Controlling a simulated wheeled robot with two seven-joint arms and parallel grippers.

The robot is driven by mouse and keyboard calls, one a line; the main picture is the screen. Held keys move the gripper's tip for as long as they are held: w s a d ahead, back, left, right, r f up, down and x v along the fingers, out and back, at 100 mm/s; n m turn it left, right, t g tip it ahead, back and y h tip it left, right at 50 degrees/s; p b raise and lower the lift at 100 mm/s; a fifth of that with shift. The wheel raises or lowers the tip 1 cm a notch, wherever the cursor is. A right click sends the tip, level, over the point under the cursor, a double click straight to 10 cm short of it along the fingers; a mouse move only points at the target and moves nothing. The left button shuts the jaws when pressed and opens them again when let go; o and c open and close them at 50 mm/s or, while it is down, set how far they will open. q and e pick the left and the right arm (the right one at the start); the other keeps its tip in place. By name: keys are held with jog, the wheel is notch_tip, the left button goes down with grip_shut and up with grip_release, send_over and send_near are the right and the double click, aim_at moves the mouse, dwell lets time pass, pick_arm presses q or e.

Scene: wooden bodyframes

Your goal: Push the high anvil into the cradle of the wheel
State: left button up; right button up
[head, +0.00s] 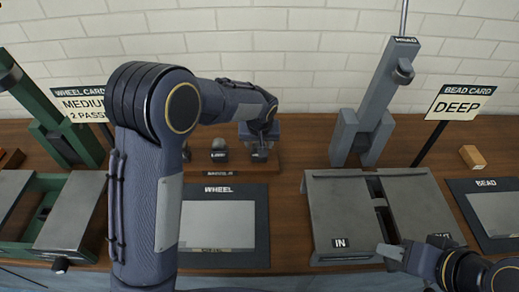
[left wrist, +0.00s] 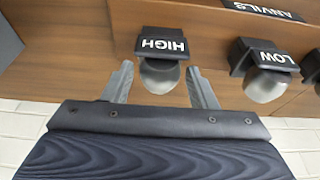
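The high anvil (left wrist: 162,65), a dark block with a HIGH label and a rounded grey head, sits in the anvil rack. In the left wrist view, my left gripper (left wrist: 160,88) is open, one finger on each side of the anvil's head with visible gaps. In the head view, my left gripper (head: 261,132) is over the right end of the rack (head: 240,168). The green wheel (head: 68,135) stands at the left; I cannot make out its cradle, and my left arm hides part of that area. My right gripper (head: 392,251) is low at the right, by the grey machine.
The low anvil (left wrist: 263,70) sits beside the high one. A WHEEL mat (head: 225,240) lies before the rack. The grey bead machine (head: 375,110) with plates stands right of centre. Wheel card (head: 82,104) and bead card (head: 458,104) stand behind. A small wooden block (head: 472,157) lies right.

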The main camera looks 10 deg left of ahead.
pick_arm(q)
jog(key=c, duration=0.7)
jog(key=shift+r+p, duration=0.45)
jog(key=shift+r, duration=0.4)
jog(key=shift+r+p, duration=0.8)
jog(key=shift+r, duration=0.6)
